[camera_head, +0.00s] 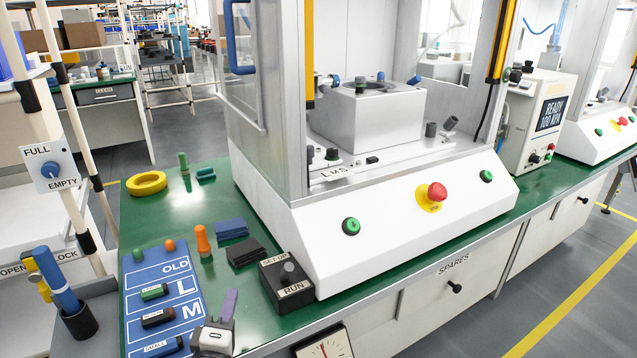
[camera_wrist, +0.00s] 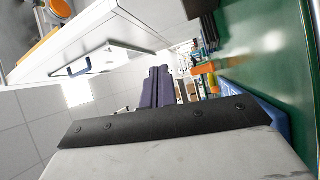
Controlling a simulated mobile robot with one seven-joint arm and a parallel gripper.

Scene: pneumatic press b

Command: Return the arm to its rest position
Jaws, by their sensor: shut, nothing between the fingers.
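My gripper (camera_head: 230,304) shows at the bottom of the head view as a grey wrist with purple fingers. It is over or beside the lower right corner of the blue board (camera_head: 160,262); the exact height cannot be told. In the wrist view the purple fingers (camera_wrist: 158,88) lie together, shut and empty. Most of my arm is out of the head view. The white press (camera_head: 370,200) stands to the right of my gripper, with a red stop button (camera_head: 437,192) and a green button (camera_head: 351,226) on its front.
A SET UP/RUN switch box (camera_head: 289,284) stands close to the right of my gripper. Dark pads (camera_head: 246,250), an orange peg (camera_head: 202,240) and a yellow ring (camera_head: 147,184) are on the green bench (camera_head: 137,222). A dark cup (camera_head: 78,321) with blue tools is at left.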

